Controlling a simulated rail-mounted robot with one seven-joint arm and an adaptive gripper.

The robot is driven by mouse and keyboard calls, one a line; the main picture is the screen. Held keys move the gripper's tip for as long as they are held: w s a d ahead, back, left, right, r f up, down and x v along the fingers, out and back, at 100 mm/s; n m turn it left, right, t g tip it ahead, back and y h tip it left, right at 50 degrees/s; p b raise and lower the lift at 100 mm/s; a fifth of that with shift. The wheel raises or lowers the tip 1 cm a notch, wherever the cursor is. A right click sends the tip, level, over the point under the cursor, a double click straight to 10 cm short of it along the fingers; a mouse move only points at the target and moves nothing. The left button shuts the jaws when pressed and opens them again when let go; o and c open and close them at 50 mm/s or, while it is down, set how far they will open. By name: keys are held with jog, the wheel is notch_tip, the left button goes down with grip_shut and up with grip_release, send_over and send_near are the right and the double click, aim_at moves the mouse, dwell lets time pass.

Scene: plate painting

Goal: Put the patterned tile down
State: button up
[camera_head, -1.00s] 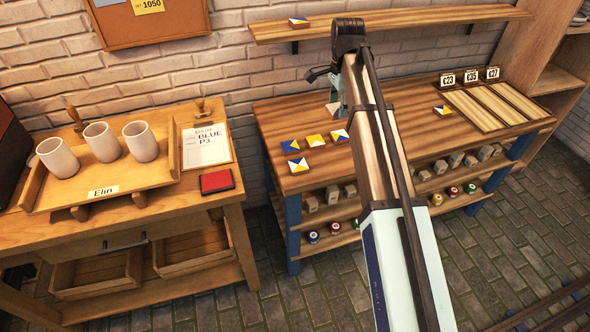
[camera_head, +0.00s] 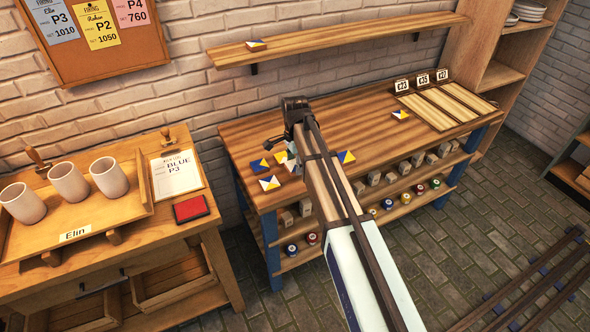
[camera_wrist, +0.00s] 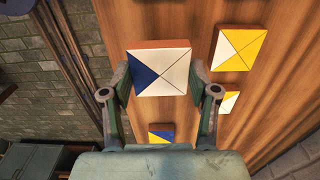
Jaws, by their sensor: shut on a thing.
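The patterned tile (camera_wrist: 160,58) is square, with a blue triangle at left and white over the rest of its face. My gripper (camera_wrist: 160,78) is shut on it by two opposite edges, seen in the wrist view. The tile looks larger than the tiles on the wooden table, so it appears held above the tabletop, face up and about level. In the head view my arm and gripper (camera_head: 291,148) reach over the left part of the table (camera_head: 365,125); the held tile is hard to make out there.
Near the held tile lie a yellow-white tile (camera_wrist: 238,48), a second one (camera_wrist: 227,101) and a blue-yellow-white tile (camera_wrist: 160,134). Another tile (camera_head: 346,157) lies right of my arm, and one (camera_head: 400,114) near the striped board (camera_head: 442,109). The table's middle is clear. A wall shelf (camera_head: 340,42) hangs behind.

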aim_at(295, 177)
jog(key=shift+f+p, duration=0.4)
jog(key=shift+f, duration=1.65)
jog(key=shift+f, duration=0.15)
jog(key=o, duration=1.2)
jog(key=shift+o, duration=0.2)
notch_tip(295, 177, up, 12)
jog(key=b, duration=0.2)
jog(key=shift+r+b, duration=0.2)
jog(key=shift+b, duration=0.2)
